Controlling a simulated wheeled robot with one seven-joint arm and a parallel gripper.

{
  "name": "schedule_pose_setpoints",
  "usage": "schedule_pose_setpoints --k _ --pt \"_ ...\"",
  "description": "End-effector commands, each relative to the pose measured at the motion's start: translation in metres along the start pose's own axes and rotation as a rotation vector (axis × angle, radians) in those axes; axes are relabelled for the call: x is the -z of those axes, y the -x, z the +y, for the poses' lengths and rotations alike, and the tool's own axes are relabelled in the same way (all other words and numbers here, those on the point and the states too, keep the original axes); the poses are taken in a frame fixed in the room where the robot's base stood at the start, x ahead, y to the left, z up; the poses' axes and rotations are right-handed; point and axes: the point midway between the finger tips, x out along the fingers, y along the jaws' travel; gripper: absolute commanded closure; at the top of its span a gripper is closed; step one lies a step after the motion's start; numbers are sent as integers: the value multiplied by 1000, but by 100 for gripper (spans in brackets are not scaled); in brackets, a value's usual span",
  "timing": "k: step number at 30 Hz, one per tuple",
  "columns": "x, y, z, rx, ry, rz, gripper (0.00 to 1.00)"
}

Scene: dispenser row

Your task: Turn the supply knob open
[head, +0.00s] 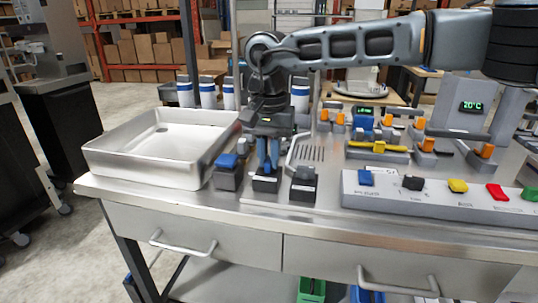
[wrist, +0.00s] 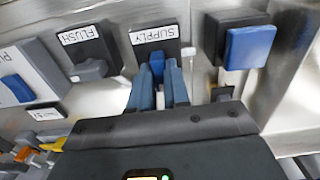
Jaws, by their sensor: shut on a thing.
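The supply knob is a small blue handle (wrist: 157,62) on a dark box with a white SUPPLY label, seen upside down in the wrist view. In the head view its dark box (head: 265,184) stands near the front edge of the steel counter. My gripper (wrist: 158,75) points at the box, with its two blue fingers on either side of the knob, shut on it. In the head view my gripper (head: 267,165) comes down from above onto this box, and its fingers mostly hide the knob. The knob's exact turn is hard to tell.
Next to the supply box stand the FLUSH box with a grey knob (wrist: 90,68) and a dark box with a blue block (wrist: 250,47). A steel basin (head: 160,145) is to the left. A panel with coloured switches (head: 440,197) is to the right. A drip grate (head: 310,153) lies behind.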

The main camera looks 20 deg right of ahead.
Motion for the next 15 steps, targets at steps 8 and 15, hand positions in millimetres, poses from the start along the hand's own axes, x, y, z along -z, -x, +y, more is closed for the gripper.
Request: schedule_pose_setpoints --k 8,15 --pt "0 0 0 0 1 1 74" --pt "0 0 0 0 0 1 58"
